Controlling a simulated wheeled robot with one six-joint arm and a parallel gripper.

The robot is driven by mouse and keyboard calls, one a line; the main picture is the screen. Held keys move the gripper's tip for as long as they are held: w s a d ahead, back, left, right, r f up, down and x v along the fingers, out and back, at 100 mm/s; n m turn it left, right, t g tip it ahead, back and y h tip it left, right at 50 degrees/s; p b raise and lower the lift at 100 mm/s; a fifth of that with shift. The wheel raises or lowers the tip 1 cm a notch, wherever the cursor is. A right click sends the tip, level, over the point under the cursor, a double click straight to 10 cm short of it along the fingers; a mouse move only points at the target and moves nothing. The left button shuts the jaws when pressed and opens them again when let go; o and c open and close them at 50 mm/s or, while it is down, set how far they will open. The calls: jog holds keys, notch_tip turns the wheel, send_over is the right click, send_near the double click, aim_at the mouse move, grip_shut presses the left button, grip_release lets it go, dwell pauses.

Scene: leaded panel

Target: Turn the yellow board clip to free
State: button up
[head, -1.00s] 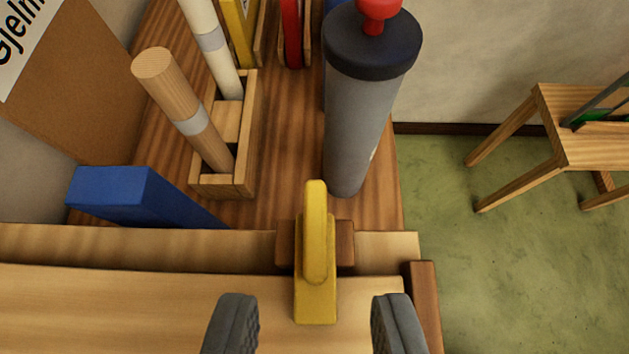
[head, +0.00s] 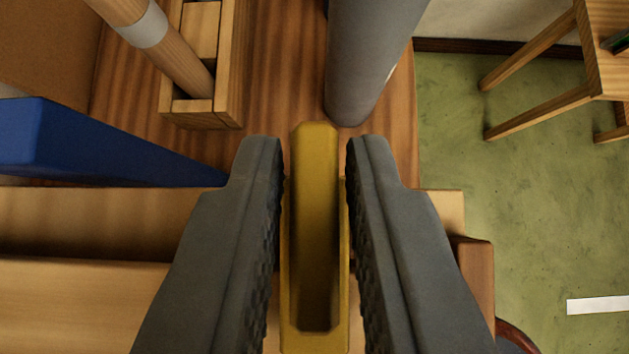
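The yellow board clip (head: 315,210) stands at the lower middle of the head view, on the edge of the light wooden board (head: 75,305). Its long bar runs up and down the picture, across the board's edge. My gripper (head: 313,160) is around the clip, one dark ridged finger on each side of the bar. The fingers are open, and a narrow gap seems to show on both sides of the bar. The clip's lower mount is mostly hidden by the fingers.
A grey cylinder (head: 370,55) stands just beyond the clip. A wooden holder with a rod (head: 170,45) and a blue block (head: 90,145) are to the left. At the right are green floor (head: 530,220) and a wooden stool (head: 600,45).

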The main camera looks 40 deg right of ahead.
grip_shut()
jog(key=shift+n, duration=0.3)
jog(key=n+t+y, duration=0.2)
jog(key=n, duration=0.1)
jog(key=n+y, duration=0.2)
jog(key=n+t+y, duration=0.1)
jog(key=n, duration=0.2)
jog(key=shift+d+t+y, duration=0.1)
jog(key=shift+t+y, duration=0.2)
jog(key=shift+y, duration=0.1)
jog(key=n+y, duration=0.3)
jog(key=n, duration=0.1)
jog(key=n+g+y, duration=0.1)
jog(key=n+y, duration=0.2)
jog(key=n, duration=0.2)
jog(key=shift+g+y, duration=0.4)
jog(key=shift+n, duration=0.3)
